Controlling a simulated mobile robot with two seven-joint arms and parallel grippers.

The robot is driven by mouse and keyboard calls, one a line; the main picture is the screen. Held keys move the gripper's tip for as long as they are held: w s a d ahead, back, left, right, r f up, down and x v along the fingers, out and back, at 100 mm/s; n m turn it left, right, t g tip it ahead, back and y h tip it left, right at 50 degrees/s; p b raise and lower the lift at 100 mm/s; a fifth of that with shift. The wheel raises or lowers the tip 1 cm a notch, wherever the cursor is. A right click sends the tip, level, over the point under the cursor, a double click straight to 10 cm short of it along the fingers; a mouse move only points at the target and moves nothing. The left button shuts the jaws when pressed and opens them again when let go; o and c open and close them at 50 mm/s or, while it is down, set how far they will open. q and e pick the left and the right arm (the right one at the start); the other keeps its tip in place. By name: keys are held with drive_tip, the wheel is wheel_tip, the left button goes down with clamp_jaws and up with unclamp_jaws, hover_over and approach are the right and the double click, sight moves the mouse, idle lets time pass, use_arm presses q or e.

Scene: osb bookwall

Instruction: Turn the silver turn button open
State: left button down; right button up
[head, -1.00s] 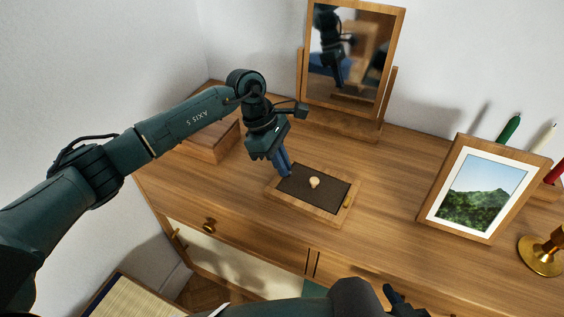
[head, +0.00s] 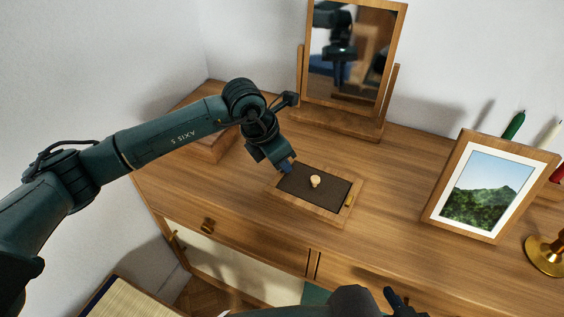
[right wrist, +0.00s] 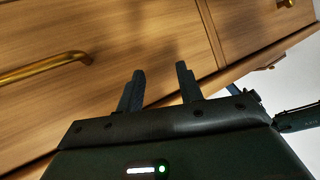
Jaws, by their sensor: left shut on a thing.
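A small wooden frame (head: 328,219) with a dark panel (head: 328,193) and a pale round knob (head: 315,181) lies on the dresser top. A brass-coloured turn button (head: 348,201) sits at its right edge. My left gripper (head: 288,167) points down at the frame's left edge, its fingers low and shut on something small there. The silver turn button is hidden behind the fingers at that spot, so its angle cannot be seen. My right gripper (right wrist: 160,88) is open and empty in front of the drawer fronts.
A tilting mirror (head: 352,55) stands behind the frame and a wooden box (head: 212,143) behind my left arm. A landscape picture (head: 485,190), candles (head: 513,126) and a brass candlestick (head: 545,255) are at the right. The dresser top between frame and picture is clear. A brass handle (right wrist: 45,66) is on a drawer.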

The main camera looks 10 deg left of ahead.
use_arm(q)
drive_tip(key=n+y+b, duration=0.1)
drive_tip(key=n, duration=0.2)
drive_tip(key=n+t+y+b, duration=0.1)
drive_tip(key=n, duration=0.1)
drive_tip(key=shift+n, duration=0.4)
idle(0.4)
drive_tip(key=c, duration=1.5)
unclamp_jaws()
drive_tip(key=v, duration=1.3)
drive_tip(key=shift+s+d+r, duration=0.1)
